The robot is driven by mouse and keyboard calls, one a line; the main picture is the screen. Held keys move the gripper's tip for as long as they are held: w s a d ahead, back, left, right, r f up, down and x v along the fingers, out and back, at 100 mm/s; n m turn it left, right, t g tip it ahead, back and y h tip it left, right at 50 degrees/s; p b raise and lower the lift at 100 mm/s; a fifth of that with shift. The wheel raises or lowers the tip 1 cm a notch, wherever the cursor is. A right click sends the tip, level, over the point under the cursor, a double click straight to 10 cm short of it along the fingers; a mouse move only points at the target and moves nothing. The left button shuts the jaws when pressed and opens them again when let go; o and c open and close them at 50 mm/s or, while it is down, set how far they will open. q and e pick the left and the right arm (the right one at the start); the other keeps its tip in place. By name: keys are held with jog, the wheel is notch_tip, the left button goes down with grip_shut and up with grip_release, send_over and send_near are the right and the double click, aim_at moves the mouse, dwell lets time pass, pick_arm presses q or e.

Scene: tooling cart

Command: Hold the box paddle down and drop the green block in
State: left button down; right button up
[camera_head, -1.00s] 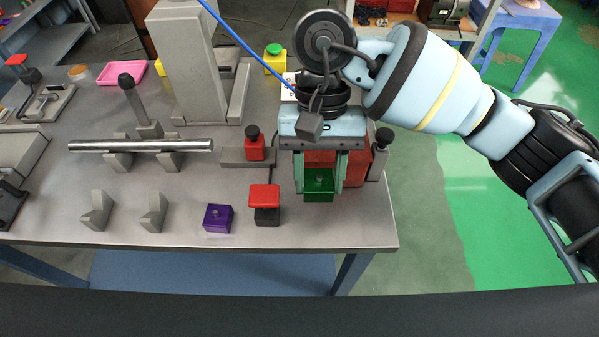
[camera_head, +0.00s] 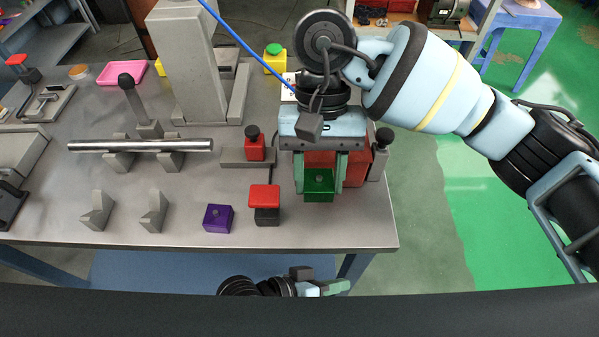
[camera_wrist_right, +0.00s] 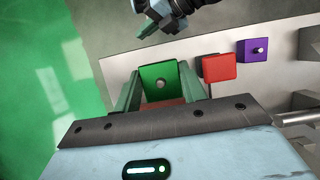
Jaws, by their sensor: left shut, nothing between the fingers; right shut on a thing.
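The green block (camera_head: 319,182) is held between the fingers of my right gripper (camera_head: 319,190), near the cart's front right. The block also shows between the fingers in the right wrist view (camera_wrist_right: 158,84). A red box (camera_head: 355,170) is partly hidden behind the block and gripper; its opening cannot be seen. A red paddle (camera_head: 264,196) sits on a dark base left of the block, and shows in the right wrist view (camera_wrist_right: 218,68). My left gripper (camera_head: 335,287) is shut and empty, below the cart's front edge in the head view, apart from the paddle.
A purple block (camera_head: 218,218) lies left of the paddle. A metal bar (camera_head: 140,145) rests on grey supports, with two empty grey supports in front.

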pick_arm(q)
jog(key=s+d+r+m+g, duration=0.4)
jog(key=r+g, duration=0.1)
jog(key=g, duration=0.1)
jog(key=s+a+r+m+g+y, duration=0.1)
jog(key=s+a+g+y, duration=0.1)
jog(key=g, duration=0.1)
notch_tip(320, 180, up, 22)
jog(key=m+t+y, duration=0.5)
jog(key=m+t, duration=0.1)
jog(key=m, duration=0.4)
send_over(273, 194)
jog(key=a, duration=0.2)
jog(key=shift+f, duration=3.85)
jog(key=shift+f, duration=0.1)
